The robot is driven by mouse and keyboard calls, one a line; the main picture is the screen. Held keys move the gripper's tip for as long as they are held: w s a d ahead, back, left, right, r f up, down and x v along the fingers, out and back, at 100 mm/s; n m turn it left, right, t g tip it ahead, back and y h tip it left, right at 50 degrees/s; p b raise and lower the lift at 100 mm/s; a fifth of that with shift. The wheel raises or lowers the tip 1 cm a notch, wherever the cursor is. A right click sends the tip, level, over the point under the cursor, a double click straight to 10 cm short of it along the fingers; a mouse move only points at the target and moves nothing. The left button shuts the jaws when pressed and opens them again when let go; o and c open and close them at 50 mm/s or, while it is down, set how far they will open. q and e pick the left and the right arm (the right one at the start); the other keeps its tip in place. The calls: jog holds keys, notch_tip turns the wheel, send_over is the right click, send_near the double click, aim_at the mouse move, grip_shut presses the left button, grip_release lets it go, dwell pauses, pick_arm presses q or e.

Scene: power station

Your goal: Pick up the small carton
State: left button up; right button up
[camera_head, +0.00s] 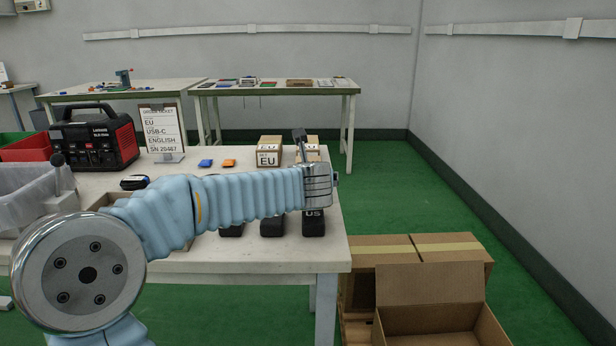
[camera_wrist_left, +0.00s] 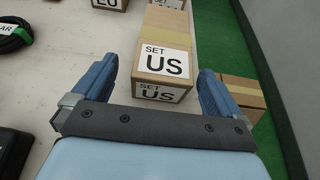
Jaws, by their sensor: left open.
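The small carton (camera_wrist_left: 163,45), a brown box with tan tape and white "SET US" labels, stands on the table near its right edge. In the head view my left arm reaches across the table and hides the fingers. My right gripper is not in view.
Black "US" adapters (camera_head: 313,224) lie nearer the front. A sign (camera_head: 163,130), a black-red power station (camera_head: 95,138) and a clear bin (camera_head: 32,190) are further left.

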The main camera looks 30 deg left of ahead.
pick_arm(q)
jog(key=x, duration=0.5)
jog(key=shift+w+d+r, duration=0.1)
jog(key=shift+w+d, duration=0.05)
jog(key=c, duration=1.3)
jog(key=shift+o, duration=0.2)
jog(key=shift+r, duration=0.1)
